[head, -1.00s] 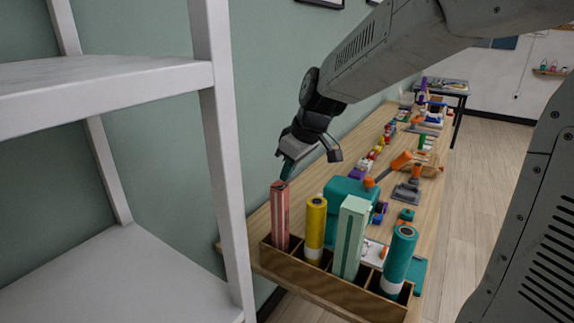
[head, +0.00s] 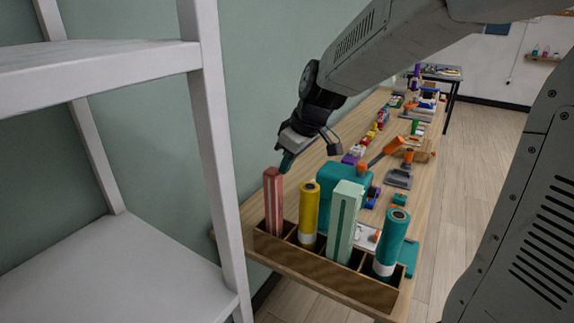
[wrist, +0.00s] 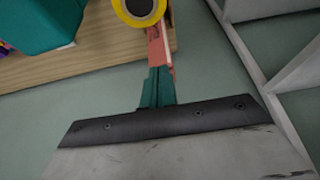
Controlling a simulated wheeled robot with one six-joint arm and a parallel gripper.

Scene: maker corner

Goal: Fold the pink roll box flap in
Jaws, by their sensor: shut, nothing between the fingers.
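The pink roll box (head: 273,203), tall and striped, stands upright in the leftmost compartment of the wooden holder (head: 325,270). Its flap cannot be made out clearly at this size. My gripper (head: 286,163) is shut and empty, its teal fingertips at the box's top end, on the far right side in the head view. I cannot tell whether they touch it. In the wrist view the shut teal fingers (wrist: 157,86) point at the pink box (wrist: 157,50), partly covering it.
A yellow roll (head: 308,212), a pale green box (head: 344,222) and a teal roll (head: 391,243) stand in the holder's other compartments. A teal case (head: 329,178) and tools lie behind on the bench. A white shelf (head: 212,140) stands close on the left.

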